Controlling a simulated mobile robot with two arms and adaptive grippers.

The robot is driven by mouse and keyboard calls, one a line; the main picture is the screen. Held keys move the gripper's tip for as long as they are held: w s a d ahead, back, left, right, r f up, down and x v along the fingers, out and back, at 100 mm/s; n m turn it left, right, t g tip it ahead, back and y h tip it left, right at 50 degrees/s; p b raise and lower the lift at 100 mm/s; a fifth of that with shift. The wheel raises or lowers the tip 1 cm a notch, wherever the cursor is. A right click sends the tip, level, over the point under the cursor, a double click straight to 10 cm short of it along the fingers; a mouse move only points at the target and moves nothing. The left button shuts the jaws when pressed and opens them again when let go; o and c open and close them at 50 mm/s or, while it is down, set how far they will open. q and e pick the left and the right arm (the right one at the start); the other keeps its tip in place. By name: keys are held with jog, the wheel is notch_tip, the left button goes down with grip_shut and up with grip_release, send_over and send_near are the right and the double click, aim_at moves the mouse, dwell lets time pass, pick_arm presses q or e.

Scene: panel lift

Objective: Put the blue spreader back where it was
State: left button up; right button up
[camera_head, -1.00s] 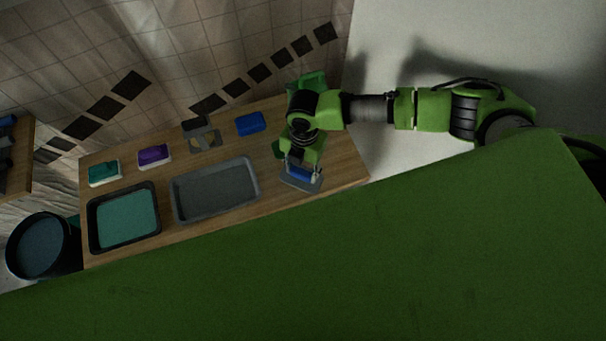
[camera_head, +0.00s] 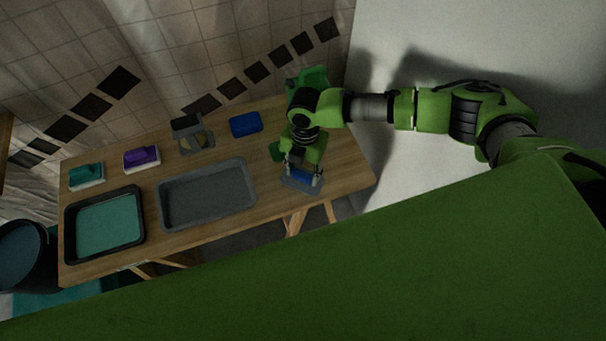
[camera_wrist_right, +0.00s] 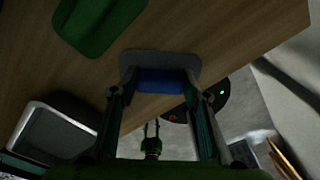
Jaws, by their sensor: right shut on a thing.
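The blue spreader (camera_head: 304,181) has a blue handle and a grey plate. It shows at the front edge of the table's right part in the head view. My right gripper (camera_head: 304,172) points down and is shut on its handle. In the right wrist view, the blue handle (camera_wrist_right: 160,80) lies between the fingers of my right gripper (camera_wrist_right: 160,92). The grey plate lies beyond it, over the wood near the edge. I cannot tell whether the plate touches the wood.
The wooden table (camera_head: 345,168) holds a grey tray (camera_head: 160,205), a black tray with teal inside (camera_head: 105,225), a teal-handled tool (camera_head: 86,176), a purple-handled tool (camera_head: 141,158), a grey tool (camera_head: 192,136) and a blue block (camera_head: 246,123). A dark bucket (camera_head: 25,255) stands at the left.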

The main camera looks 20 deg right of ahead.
jog(key=shift+s, duration=0.1)
jog(key=o, duration=1.5)
jog(key=shift+c, duration=0.2)
notch_tip(320, 180, up, 12)
jog(key=p, duration=1.1)
jog(key=shift+w+d, duration=0.2)
jog(key=shift+w, duration=0.1)
